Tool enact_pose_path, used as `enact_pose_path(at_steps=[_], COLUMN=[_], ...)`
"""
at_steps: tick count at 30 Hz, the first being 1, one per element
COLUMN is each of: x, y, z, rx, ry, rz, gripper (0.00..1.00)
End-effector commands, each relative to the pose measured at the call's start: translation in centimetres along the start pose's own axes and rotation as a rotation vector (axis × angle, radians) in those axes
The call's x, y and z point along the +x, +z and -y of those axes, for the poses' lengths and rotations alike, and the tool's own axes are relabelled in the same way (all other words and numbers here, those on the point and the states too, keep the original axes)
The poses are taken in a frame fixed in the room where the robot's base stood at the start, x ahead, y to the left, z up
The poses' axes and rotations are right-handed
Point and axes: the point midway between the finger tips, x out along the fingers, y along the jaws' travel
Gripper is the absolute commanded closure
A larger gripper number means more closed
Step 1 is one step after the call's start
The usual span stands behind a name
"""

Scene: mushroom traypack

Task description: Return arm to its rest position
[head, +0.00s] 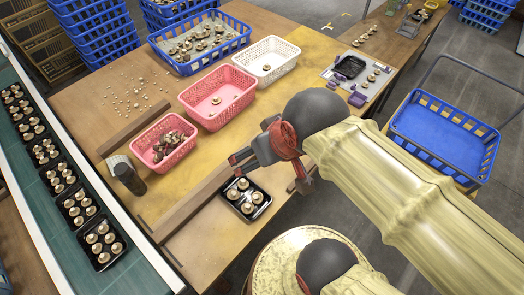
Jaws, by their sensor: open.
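My gripper (238,166) is at the end of my cream-coloured arm, in the middle of the head view. Its red and dark fingers point left and are open, with nothing seen between them. A black tray (262,205) with several mushrooms sits on the wooden table just below the gripper. The fingers appear above the tray's back edge; I cannot tell the exact height gap.
A conveyor (60,215) with several filled trays runs along the left. A pink basket (238,121), a second pink basket (141,158), a white basket (292,59) and a blue crate (246,31) stand on the table. An empty blue cart (438,130) is at right.

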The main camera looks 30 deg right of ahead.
Motion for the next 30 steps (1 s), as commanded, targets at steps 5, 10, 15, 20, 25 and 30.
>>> enact_pose_path(at_steps=[5, 10, 15, 20, 25, 30], x=[0.0, 0.8, 3.4, 4.8, 4.4, 4.4], y=[0.0, 0.4, 1.7, 2.5, 2.2, 2.2], z=[0.0, 0.0, 0.0, 0.0, 0.0, 0.0], rx=[-0.001, -0.001, -0.001, -0.001, -0.001, -0.001], ry=[0.000, 0.000, 0.000, 0.000, 0.000, 0.000], rz=[0.000, 0.000, 0.001, 0.001, 0.000, 0.000], gripper=[0.14, 0.14, 0.14, 0.14, 0.14, 0.14])
